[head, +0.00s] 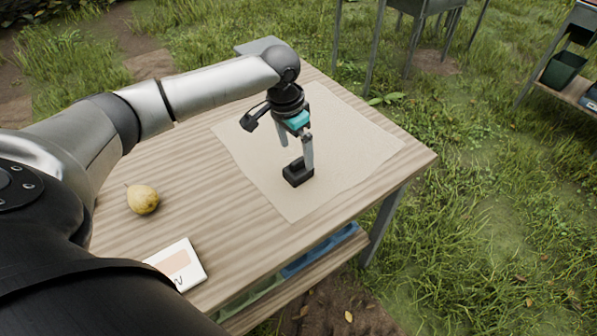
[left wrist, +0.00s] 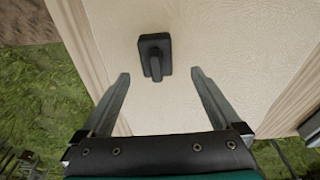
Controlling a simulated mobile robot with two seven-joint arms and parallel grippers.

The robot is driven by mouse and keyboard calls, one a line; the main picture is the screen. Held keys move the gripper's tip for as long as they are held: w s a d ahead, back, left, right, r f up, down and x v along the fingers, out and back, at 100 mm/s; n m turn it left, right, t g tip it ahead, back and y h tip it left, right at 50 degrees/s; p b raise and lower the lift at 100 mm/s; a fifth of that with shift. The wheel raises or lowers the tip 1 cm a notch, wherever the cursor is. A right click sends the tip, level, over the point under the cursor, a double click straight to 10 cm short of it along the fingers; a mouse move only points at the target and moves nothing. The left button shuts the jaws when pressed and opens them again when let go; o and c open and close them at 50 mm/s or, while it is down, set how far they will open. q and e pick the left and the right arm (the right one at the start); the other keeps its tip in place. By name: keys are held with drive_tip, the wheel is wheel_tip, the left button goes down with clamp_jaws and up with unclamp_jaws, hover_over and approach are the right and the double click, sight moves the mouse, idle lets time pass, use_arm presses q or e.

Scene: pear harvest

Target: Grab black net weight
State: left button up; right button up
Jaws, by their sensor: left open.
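The black net weight (head: 297,174) is a small dark block with a raised bar on top. It rests on the pale cloth (head: 350,140) on the wooden table. My left gripper (head: 298,160) points down just above and beside the weight, open and empty. In the left wrist view the weight (left wrist: 155,57) lies just beyond the fingertips, roughly centred between the two open fingers (left wrist: 160,74). The fingers look apart from it there. In the head view one finger partly overlaps the weight. My right gripper is not in view.
A yellow pear (head: 142,199) and a white card (head: 178,266) lie on the bare wood at the left. A blue crate (head: 320,250) sits on the shelf under the table. Grass surrounds the table, with a metal stand and a shelf of bins behind.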

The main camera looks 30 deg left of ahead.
sight(298, 159)
use_arm(q)
drive_tip(key=f, duration=0.1)
drive_tip(key=f+b, duration=0.1)
drive_tip(key=f, duration=0.2)
drive_tip(key=shift+d+f, duration=0.1)
drive_tip(key=shift+d, duration=0.25)
drive_tip(key=shift+w, duration=0.1)
drive_tip(key=c, duration=0.9)
clamp_jaws()
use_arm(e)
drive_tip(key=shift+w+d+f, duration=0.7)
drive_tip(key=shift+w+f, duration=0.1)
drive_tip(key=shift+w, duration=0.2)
